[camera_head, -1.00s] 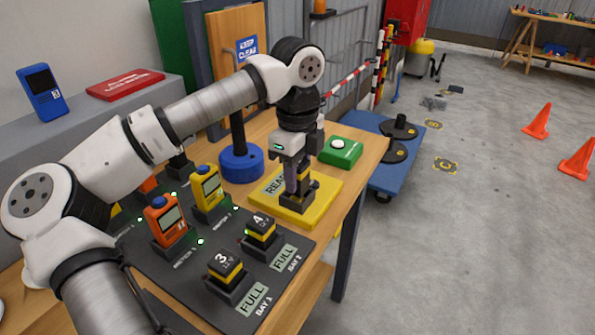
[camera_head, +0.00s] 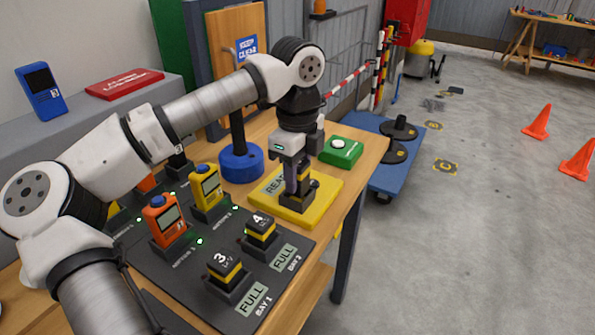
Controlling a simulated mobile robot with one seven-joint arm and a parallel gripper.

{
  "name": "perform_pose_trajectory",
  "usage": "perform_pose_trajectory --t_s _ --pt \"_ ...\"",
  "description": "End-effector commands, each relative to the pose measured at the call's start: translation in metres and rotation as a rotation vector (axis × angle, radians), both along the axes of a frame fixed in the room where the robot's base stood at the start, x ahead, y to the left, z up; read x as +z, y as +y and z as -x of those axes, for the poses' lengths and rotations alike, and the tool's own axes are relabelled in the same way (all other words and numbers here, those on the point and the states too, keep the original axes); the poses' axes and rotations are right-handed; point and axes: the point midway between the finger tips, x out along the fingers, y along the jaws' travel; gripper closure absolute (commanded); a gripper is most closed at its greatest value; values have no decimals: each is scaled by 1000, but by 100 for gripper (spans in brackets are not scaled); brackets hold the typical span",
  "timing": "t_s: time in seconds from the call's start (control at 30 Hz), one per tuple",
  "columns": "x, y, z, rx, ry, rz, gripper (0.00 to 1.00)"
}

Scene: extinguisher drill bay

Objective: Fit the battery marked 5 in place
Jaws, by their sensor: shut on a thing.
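My gripper (camera_head: 292,176) points down over the yellow pad (camera_head: 323,207), whose label is partly covered and reads "REA...". It is shut on a dark battery (camera_head: 304,181) with a yellow band, upright at the black holder (camera_head: 299,201) on the pad. The battery's mark is hidden, and I cannot tell whether it is fully seated. Battery 4 (camera_head: 260,225) stands in the bay marked FULL, BAY 2. Battery 3 (camera_head: 224,267) stands in BAY 1, also marked FULL.
An orange meter (camera_head: 165,220) and a yellow meter (camera_head: 207,187) stand left on the dark mat. A blue round base with a post (camera_head: 240,162) is close behind my gripper. A green box with a white button (camera_head: 340,151) is at the right.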

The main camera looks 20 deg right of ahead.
Motion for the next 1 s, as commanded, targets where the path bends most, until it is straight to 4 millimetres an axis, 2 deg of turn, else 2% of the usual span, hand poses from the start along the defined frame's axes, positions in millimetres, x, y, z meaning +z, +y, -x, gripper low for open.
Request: perform_pose_trajectory --t_s 1.0 --pt "-16 0 0 0 0 0 99"
